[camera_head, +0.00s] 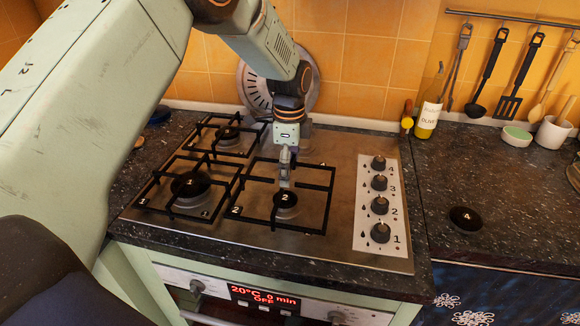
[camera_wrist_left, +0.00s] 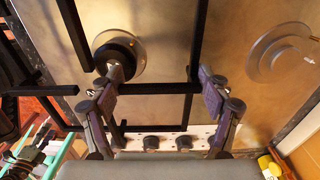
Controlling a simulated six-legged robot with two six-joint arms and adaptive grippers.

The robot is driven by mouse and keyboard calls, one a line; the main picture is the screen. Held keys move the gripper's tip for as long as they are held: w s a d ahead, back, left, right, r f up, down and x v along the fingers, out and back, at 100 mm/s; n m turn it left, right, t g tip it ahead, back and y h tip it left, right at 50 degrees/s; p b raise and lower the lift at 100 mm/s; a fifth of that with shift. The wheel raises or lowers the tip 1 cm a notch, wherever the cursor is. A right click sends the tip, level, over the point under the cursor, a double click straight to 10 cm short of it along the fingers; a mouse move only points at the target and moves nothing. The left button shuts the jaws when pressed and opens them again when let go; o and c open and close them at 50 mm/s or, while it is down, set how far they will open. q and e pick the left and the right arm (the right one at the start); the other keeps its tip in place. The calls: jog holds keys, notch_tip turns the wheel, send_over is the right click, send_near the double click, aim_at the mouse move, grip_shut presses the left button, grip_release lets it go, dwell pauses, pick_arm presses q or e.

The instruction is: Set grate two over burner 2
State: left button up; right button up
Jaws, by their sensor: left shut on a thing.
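Grate two (camera_head: 328,205) is a black square frame with a "2" label at its front left corner. It lies around burner 2 (camera_head: 285,198), whose dark cap marked "2" shows inside the frame. I cannot tell whether the grate touches the hob or is slightly above it. My left gripper (camera_head: 286,172) points down at the grate's back inner bar and is shut on the grate. In the left wrist view, a grate bar (camera_wrist_left: 160,88) runs between the fingers (camera_wrist_left: 160,75), and a round burner (camera_wrist_left: 118,52) sits beside the left finger.
Other grates stand over the front left burner (camera_head: 190,184) and back left burner (camera_head: 228,132). The back right burner (camera_wrist_left: 282,52) is bare. Knobs (camera_head: 380,205) line the hob's right side. A cap marked 4 (camera_head: 466,218) lies on the right counter, near an oil bottle (camera_head: 430,105).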

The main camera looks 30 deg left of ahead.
pick_arm(q)
jog(key=shift+w+a+f, duration=0.1)
jog(key=shift+a+f, duration=0.15)
jog(key=shift+a, duration=0.15)
jog(key=shift+w+d, duration=0.15)
jog(key=shift+d, duration=0.3)
jog(key=shift+d+f, duration=0.1)
jog(key=shift+d, duration=0.1)
jog(key=shift+a+f, duration=0.45)
jog(key=shift+a, duration=0.05)
jog(key=o, duration=1.2)
jog(key=shift+d, duration=0.2)
jog(key=o, duration=0.3)
jog(key=shift+d+r, duration=0.1)
jog(key=shift+d, duration=0.15)
jog(key=shift+o, duration=0.2)
jog(key=shift+s+a, duration=0.2)
jog(key=shift+a, duration=0.15)
pick_arm(e)
jog(key=shift+a, duration=0.15)
